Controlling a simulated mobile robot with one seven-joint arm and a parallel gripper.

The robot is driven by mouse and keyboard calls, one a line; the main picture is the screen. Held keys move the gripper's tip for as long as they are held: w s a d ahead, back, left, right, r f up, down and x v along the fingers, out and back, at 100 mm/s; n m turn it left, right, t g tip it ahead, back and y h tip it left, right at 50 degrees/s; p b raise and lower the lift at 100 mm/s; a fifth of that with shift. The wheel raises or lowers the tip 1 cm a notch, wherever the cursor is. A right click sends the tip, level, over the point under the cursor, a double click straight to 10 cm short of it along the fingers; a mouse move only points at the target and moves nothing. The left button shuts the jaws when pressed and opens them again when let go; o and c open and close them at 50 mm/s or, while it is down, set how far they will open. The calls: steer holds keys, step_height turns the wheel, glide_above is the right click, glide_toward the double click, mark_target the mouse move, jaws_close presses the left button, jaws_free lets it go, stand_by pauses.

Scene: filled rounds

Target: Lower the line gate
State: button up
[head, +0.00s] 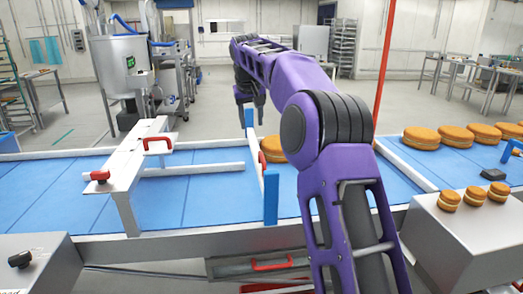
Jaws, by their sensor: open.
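My gripper (250,106) is open and empty, fingers pointing down, above the far side of the blue conveyor belt (60,200). Two blue posts, far (249,117) and near (270,197), stand at the belt's edges with a pale bar (257,160) between them. A thin red pole (386,60) stands nearly upright right of my arm; its foot is not clear. A white frame with a red handle (158,144) and a red knob (97,176) spans the belt at left. I cannot tell for certain which is the line gate.
Large filled rounds (421,138) lie on the belt at right; another (272,148) is partly hidden by my arm. Three small rounds (449,201) stand on a steel box (470,235). A dark block (493,174) is nearby. The belt is bare at left.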

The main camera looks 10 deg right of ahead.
mark_target(262, 157)
steer(key=shift+m+h, duration=0.4)
steer(key=shift+h, duration=0.2)
steer(key=x, duration=1.1)
steer(key=d+x, duration=0.1)
steer(key=x, duration=0.4)
steer(key=shift+f, duration=0.3)
jaws_close()
stand_by(0.4)
